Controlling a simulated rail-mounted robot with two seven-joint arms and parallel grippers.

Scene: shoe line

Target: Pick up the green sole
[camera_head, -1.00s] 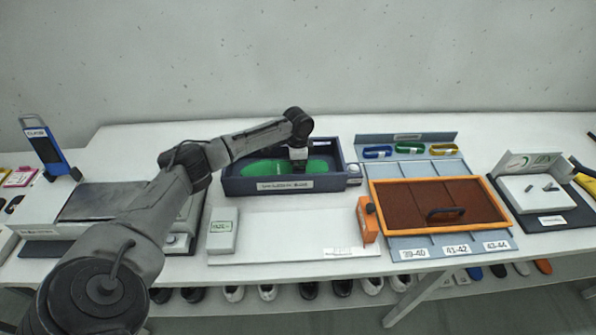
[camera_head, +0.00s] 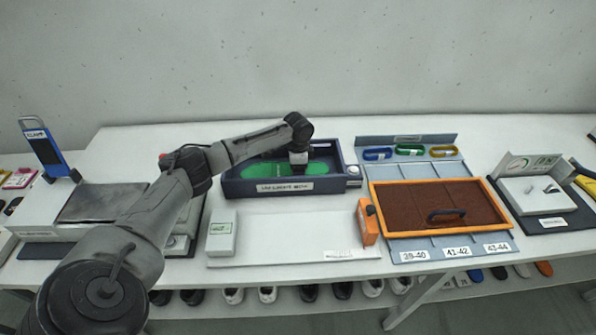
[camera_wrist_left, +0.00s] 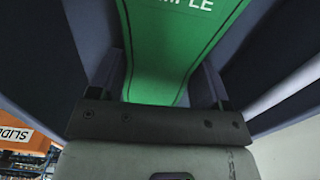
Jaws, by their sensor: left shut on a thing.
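The green sole (camera_head: 268,170) lies in the dark blue box (camera_head: 270,187) at the back middle of the table. My left gripper (camera_head: 299,158) reaches down into the box from above, at the right part of the sole. In the left wrist view the green sole (camera_wrist_left: 172,50), with white letters and a dark outline, runs between the two fingers of my left gripper (camera_wrist_left: 168,98). The fingers are shut on it. The fingertips are hidden in the head view. My right gripper is not in view.
An orange-framed brown tray (camera_head: 440,208) with a handle stands to the right on a grey labelled board. A small white box (camera_head: 221,233) and an orange device (camera_head: 367,221) stand in front. The white table between them is mostly clear.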

